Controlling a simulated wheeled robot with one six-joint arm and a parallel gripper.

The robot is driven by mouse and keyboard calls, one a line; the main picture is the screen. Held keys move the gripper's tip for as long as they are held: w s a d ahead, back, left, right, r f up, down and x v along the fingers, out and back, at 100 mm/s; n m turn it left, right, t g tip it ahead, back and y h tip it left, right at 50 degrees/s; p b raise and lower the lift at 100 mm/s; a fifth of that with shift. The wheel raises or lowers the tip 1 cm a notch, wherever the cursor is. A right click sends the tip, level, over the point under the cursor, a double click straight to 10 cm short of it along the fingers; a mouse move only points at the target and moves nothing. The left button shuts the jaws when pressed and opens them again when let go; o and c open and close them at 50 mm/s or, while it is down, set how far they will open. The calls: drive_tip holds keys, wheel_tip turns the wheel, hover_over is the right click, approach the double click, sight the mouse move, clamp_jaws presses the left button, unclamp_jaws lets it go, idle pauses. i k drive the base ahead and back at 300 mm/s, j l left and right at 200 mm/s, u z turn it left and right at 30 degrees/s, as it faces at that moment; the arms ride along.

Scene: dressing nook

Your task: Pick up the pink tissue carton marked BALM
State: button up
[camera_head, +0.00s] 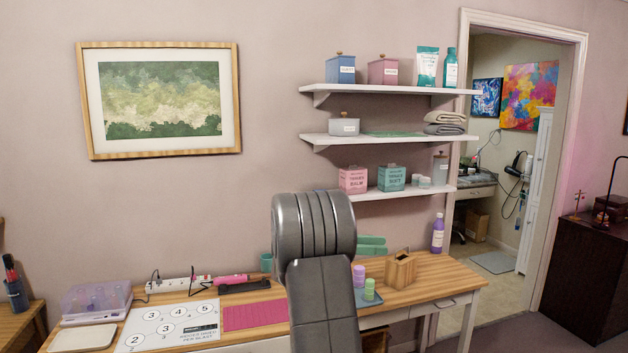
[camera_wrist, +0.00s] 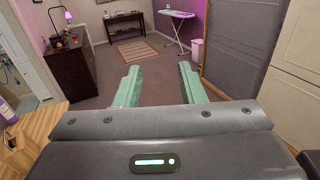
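The pink tissue carton marked BALM (camera_head: 353,180) stands upright on the lowest wall shelf (camera_head: 410,191), towards its left end. A teal tissue carton (camera_head: 391,178) stands just to its right. My gripper (camera_head: 373,246) shows in the head view as two mint-green fingers below the shelf, partly hidden behind my arm. In the wrist view my gripper (camera_wrist: 158,85) has its fingers wide apart with only floor seen between them. It is empty and points to the right, away from the shelf. The carton is not in the wrist view.
Two more shelves (camera_head: 385,138) hang above, with tins, bottles and folded cloths. The wooden table (camera_head: 440,273) below carries a wooden tissue box (camera_head: 401,270), small bottles, a purple bottle (camera_head: 438,232) and a pink mat (camera_head: 254,316). A grey canister (camera_head: 440,168) stands further right on the lowest shelf.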

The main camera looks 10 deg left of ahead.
sight(352, 179)
drive_tip(key=i+l+u, duration=0.1)
drive_tip(key=i+u, duration=0.2)
drive_tip(key=i, duration=0.15)
drive_tip(key=i+l+u, duration=0.3)
drive_tip(key=i, duration=0.15)
drive_tip(key=i+l+u, duration=0.2)
drive_tip(key=i+u, duration=0.15)
drive_tip(key=i+l, duration=0.85)
drive_tip(key=i, duration=0.15)
